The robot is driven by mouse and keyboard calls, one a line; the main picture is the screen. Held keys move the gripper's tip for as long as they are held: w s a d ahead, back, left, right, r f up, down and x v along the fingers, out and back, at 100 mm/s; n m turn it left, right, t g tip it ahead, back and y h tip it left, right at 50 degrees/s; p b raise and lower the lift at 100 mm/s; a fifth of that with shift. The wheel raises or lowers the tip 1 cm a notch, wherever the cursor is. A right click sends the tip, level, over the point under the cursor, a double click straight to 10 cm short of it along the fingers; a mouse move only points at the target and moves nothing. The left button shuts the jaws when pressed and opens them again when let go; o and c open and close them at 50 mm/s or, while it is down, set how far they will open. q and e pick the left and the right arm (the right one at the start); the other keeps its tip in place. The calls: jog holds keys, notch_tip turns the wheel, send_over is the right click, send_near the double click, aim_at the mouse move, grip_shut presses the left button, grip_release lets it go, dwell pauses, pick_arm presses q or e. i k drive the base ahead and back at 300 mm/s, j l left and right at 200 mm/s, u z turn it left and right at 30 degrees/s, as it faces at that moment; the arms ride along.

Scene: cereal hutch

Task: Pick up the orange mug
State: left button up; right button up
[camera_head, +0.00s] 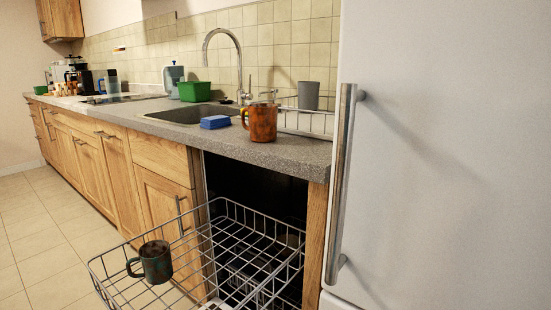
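An orange mug (264,123) with dark mottling stands upright on the grey countertop (290,151), near its front edge and right of the sink. Its handle points left. A dark grey-green mug (156,262) sits in the pulled-out wire dishwasher rack (216,262) below, its handle to the left. Neither of my grippers is in view.
A white fridge (450,150) with a long metal handle (342,180) fills the right side. A blue sponge (215,122), a sink (190,113) with a tall faucet (238,60), a green tub (194,91) and a grey cup (308,95) are near the orange mug. Floor is free at left.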

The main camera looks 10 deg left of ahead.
aim_at(263, 117)
jog(key=j+u, duration=0.15)
jog(key=u, duration=1.15)
jog(key=i+j+u, duration=0.1)
jog(key=j+u, duration=0.15)
jog(key=j, duration=0.2)
